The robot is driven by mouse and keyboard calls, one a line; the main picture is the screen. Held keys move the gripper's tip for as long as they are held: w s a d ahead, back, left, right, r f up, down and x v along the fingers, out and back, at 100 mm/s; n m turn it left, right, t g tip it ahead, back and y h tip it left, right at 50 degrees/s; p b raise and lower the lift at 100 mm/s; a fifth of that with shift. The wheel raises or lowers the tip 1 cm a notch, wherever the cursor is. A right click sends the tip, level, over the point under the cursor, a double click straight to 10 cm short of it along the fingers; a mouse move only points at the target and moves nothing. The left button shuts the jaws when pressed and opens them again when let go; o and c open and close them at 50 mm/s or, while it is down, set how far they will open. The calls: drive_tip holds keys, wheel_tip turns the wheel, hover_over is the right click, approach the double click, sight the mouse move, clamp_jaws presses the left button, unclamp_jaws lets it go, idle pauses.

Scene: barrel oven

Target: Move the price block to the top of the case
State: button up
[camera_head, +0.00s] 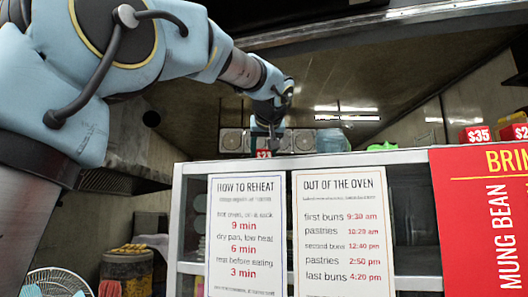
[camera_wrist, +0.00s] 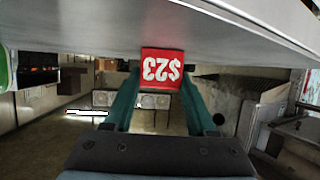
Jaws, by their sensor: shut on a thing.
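The price block is a small red block marked $23 (camera_wrist: 162,68). My gripper (camera_wrist: 160,78) is shut on it, with a teal finger on each side. The block looks upside down in the wrist view. In the head view the block (camera_head: 263,154) shows small, under my gripper (camera_head: 267,144), at the top edge of the case. The case (camera_head: 178,215) has a white frame and glass front. Its pale top (camera_wrist: 150,25) fills the upper part of the wrist view, right by the block. I cannot tell whether the block touches it.
Signs "How to reheat" (camera_head: 247,235) and "Out of the oven" (camera_head: 342,232) hang on the case front. A red menu board (camera_head: 485,225) stands at right. Other red price blocks (camera_head: 475,134) and a green item (camera_head: 382,146) are along the top at right.

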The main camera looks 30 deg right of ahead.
drive_tip(key=o, duration=1.4)
drive_tip(key=shift+r, duration=0.1)
drive_tip(key=b+v, duration=0.4)
drive_tip(key=v, duration=0.8)
drive_tip(key=shift+b, duration=0.3)
